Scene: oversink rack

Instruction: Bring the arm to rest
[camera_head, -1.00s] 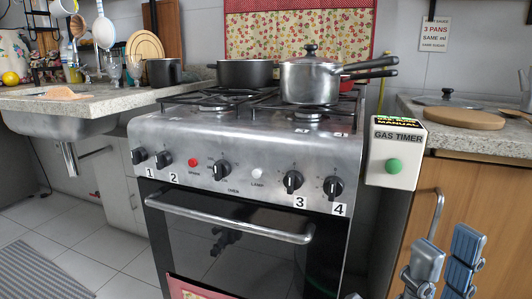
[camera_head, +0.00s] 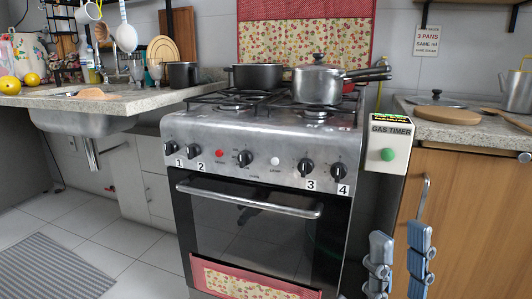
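My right gripper (camera_head: 400,255) shows at the bottom right, in front of the wooden cabinet (camera_head: 462,215). Its two blue-grey fingers point up and stand apart with a gap between them. I see nothing held between them. It is right of the oven and below the gas timer box (camera_head: 386,167), apart from the timer as seen here. Part of the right arm is cut off by the lower picture edge. My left gripper is not in view.
The stove (camera_head: 262,135) carries a steel lidded pot (camera_head: 318,84) and a dark pot (camera_head: 257,76). The oven handle (camera_head: 248,202) juts forward. The sink counter (camera_head: 120,98) is at left, another counter (camera_head: 445,128) at right. The floor (camera_head: 125,262) at lower left is mostly clear.

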